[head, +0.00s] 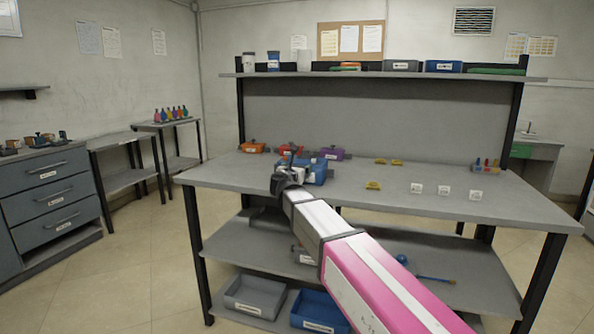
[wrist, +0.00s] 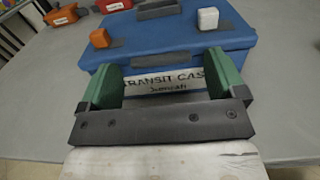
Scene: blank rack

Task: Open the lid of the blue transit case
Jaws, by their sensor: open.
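The blue transit case (wrist: 165,37) fills the upper middle of the wrist view, with its lid down. A white label reading "TRANSIT CAS…" (wrist: 165,85) is on its front, and a dark strip (wrist: 158,61) sits above the label at the lid's front edge. A dark handle, an orange block and a white block show on the lid. My gripper (wrist: 165,88) is open, with green fingers either side of the label, and nothing shows held between them. In the head view the case (head: 316,172) is on the workbench, partly hidden behind my gripper (head: 290,166).
Red, orange and purple containers (head: 331,153) stand behind the case on the workbench (head: 420,180). Yellow pieces (head: 373,185) and white labelled blocks (head: 445,190) lie to the right. A shelf (head: 390,75) runs above the back. Bench space right of the case is largely clear.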

